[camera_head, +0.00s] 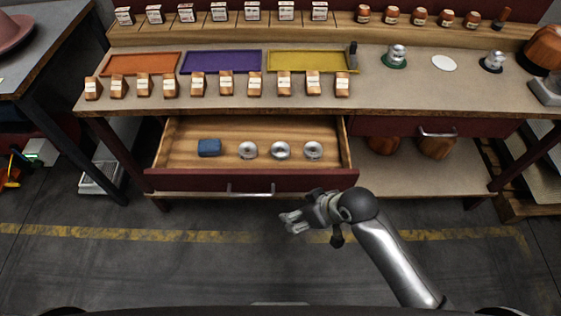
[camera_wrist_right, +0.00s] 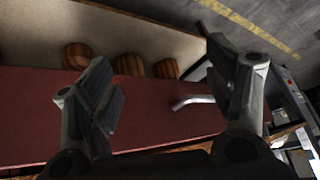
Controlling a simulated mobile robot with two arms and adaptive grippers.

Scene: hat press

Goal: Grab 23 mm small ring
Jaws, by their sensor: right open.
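Three silvery rings lie in a row in the open wooden drawer (camera_head: 200,150): a left ring (camera_head: 248,150), a middle ring (camera_head: 280,150) and a right ring (camera_head: 313,150). They look alike in size, and I cannot read which one is 23 mm. My right gripper (camera_head: 291,220) is open and empty, in front of and below the drawer's red front. In the right wrist view its two fingers (camera_wrist_right: 160,95) are spread apart, with a red drawer front behind them and no ring visible. My left gripper is not in view.
The drawer's handle (camera_head: 250,190) sticks out in front. The bench above carries orange, purple and yellow trays (camera_head: 310,51) and several wooden blocks. A second drawer (camera_head: 420,127) at right is shut.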

